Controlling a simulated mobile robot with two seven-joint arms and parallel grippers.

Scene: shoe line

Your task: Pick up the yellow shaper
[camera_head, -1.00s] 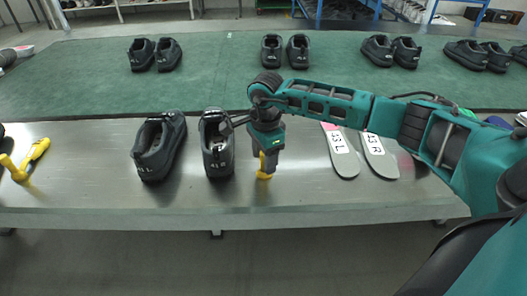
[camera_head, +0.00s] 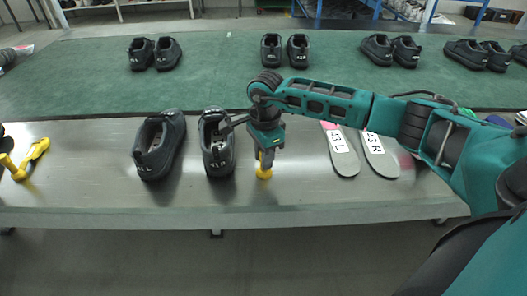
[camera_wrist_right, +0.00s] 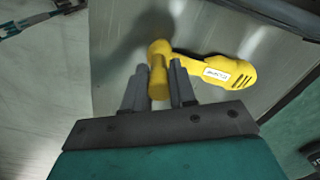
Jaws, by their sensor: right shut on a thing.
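A yellow shaper (camera_head: 264,172) is on the metal table right of the black shoes in the head view. My right gripper (camera_head: 265,158) points down over it and hides part of it. In the right wrist view the shaper (camera_wrist_right: 222,72) shows its body with a white label. Its knob end is between the two fingers of my right gripper (camera_wrist_right: 159,85), which is shut on it. A second yellow shaper (camera_head: 36,153) lies at the far left of the table. My left gripper is not in view.
Two black shoes (camera_head: 158,146) (camera_head: 217,148) stand just left of the right gripper. Two insoles (camera_head: 343,155) (camera_head: 381,158) lie to its right, marked L and R. Several black shoes stand on the green belt (camera_head: 215,75) behind. The table's front edge is close.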

